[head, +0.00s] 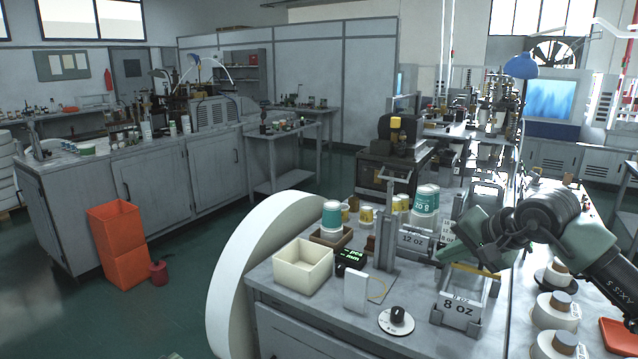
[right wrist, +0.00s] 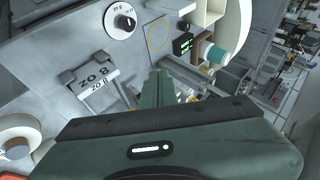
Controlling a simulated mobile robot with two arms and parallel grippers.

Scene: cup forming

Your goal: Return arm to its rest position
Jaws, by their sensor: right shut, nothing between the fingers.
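My right arm comes in from the right in the head view. Its green gripper (head: 446,250) is above the bench, beside the 12 oz holder and above and behind the 8 oz holder (head: 459,306). In the right wrist view the two green fingers (right wrist: 158,84) are together with nothing between them. The 8 oz holder also shows in the right wrist view (right wrist: 97,80), left of the fingers. My left gripper is not in view.
The bench holds a cream bin (head: 303,264), a black dial (head: 397,315), a small display (head: 350,260), stacked cups (head: 426,199) and a 12 oz holder (head: 412,240). White rolls (head: 556,309) stand at the right. Orange crates (head: 124,262) are on the floor at left.

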